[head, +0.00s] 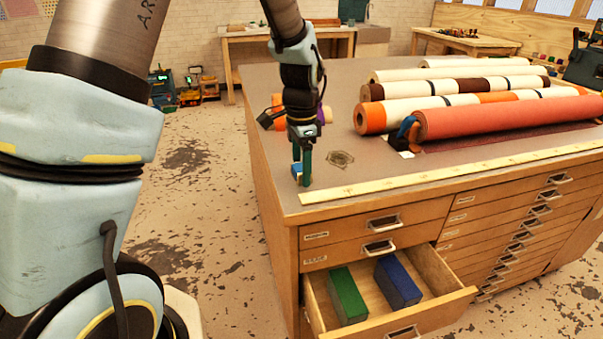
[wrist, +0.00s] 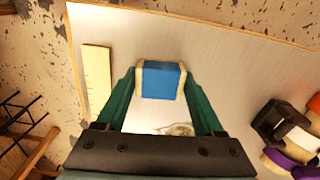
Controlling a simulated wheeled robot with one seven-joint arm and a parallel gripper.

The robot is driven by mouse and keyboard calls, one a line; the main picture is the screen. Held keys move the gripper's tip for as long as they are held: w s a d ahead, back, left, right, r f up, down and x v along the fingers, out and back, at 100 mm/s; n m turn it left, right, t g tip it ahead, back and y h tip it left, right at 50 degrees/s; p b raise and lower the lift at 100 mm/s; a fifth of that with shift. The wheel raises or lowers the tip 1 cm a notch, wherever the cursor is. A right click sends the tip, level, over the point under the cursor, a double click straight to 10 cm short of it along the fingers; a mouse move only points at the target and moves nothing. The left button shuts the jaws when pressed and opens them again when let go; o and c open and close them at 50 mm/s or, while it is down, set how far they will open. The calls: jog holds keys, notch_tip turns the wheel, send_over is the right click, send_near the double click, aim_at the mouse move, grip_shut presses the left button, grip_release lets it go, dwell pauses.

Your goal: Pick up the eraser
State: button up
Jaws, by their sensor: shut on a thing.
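The eraser is a small block with a blue middle and pale ends. In the wrist view the eraser (wrist: 160,80) sits between the tips of my green fingers, near the top of the cabinet. My gripper (wrist: 158,84) is shut on it, one finger against each pale end. In the head view my gripper (head: 302,178) points down at the near left corner of the cabinet top. A bit of the eraser's blue (head: 296,171) shows beside the fingers, which hide most of it. I cannot tell whether the eraser touches the surface.
A long yellow ruler (head: 450,173) lies along the cabinet's front edge, right of my gripper. Several rolls, one of them red (head: 500,117), lie behind it. An open drawer (head: 440,307) below holds a green box (head: 347,295) and a blue box (head: 398,281).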

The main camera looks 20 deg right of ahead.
jog(key=shift+c, duration=1.2)
notch_tip(320, 180, up, 10)
jog(key=shift+r+b, duration=0.1)
jog(key=shift+b, duration=1.1)
